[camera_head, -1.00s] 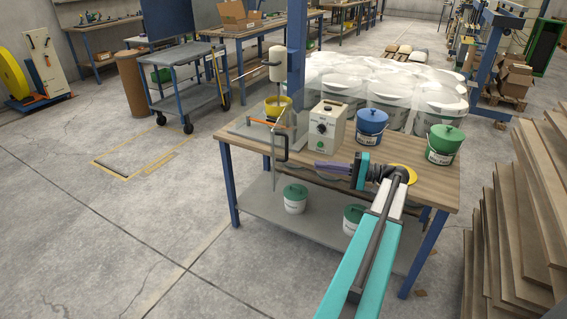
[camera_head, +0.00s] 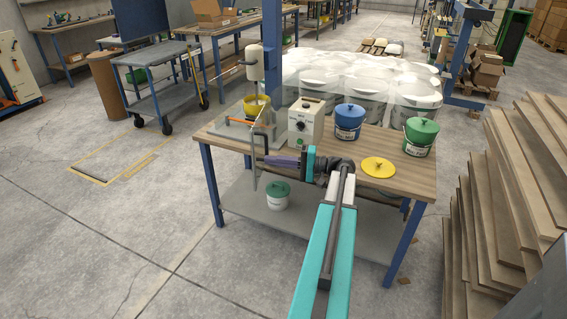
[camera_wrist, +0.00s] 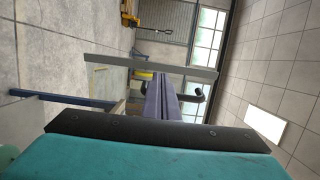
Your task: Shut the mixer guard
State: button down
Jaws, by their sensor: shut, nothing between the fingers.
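The mixer stands at the left end of the bench, with a pale upright head (camera_head: 254,62) above a yellow bowl (camera_head: 256,106). Its guard (camera_head: 254,168) looks like a clear panel with a grey edge bar, swung out past the bench's front edge. The guard's black handle (camera_head: 266,141) is beside my fingertips. My gripper (camera_head: 267,160) points left with its purple fingers shut and empty. In the wrist view, the grey bar (camera_wrist: 110,63) crosses ahead of the fingers (camera_wrist: 160,80) and the black handle (camera_wrist: 202,94) is right of them. I cannot tell whether they touch.
A control box (camera_head: 306,122) stands beside the mixer. A blue bucket (camera_head: 349,121), a green bucket (camera_head: 419,137) and a yellow lid (camera_head: 378,167) are on the bench (camera_head: 405,178). Stacked boards (camera_head: 500,200) rise at the right.

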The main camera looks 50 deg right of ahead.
aim_at(254, 158)
jog(key=shift+x, duration=1.7)
